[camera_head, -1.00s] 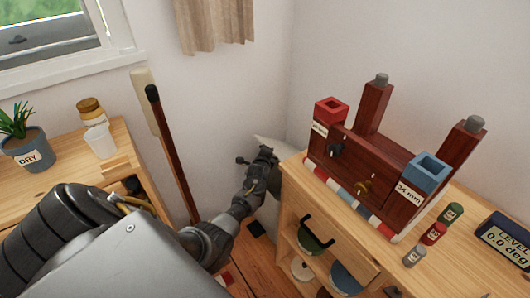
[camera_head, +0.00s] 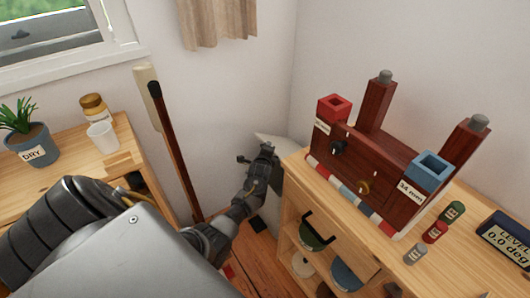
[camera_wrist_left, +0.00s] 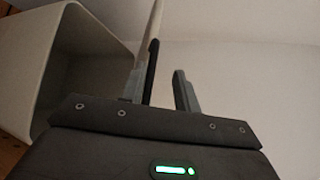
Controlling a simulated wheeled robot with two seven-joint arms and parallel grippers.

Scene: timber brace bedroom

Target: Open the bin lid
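A pale grey-white piece of the bin (camera_head: 277,139) shows in the corner between the wall and the right-hand cabinet, mostly hidden behind my left gripper (camera_head: 262,158). In the left wrist view a pale hollow bin body (camera_wrist_left: 55,70) with rounded edges fills the left side. I cannot tell where its lid ends and its body begins. My left gripper is beside it, its two fingers (camera_wrist_left: 160,92) apart with nothing visible held between them. I cannot tell whether a finger touches the bin. My right gripper is out of view.
A pole with a black-tipped handle (camera_head: 175,150) leans by the wall near my left arm. The left wooden cabinet (camera_head: 70,150) bears a plant pot, jar and cup. The right cabinet (camera_head: 325,245) bears a dark red timber brace (camera_head: 375,160), several small cans and a level display.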

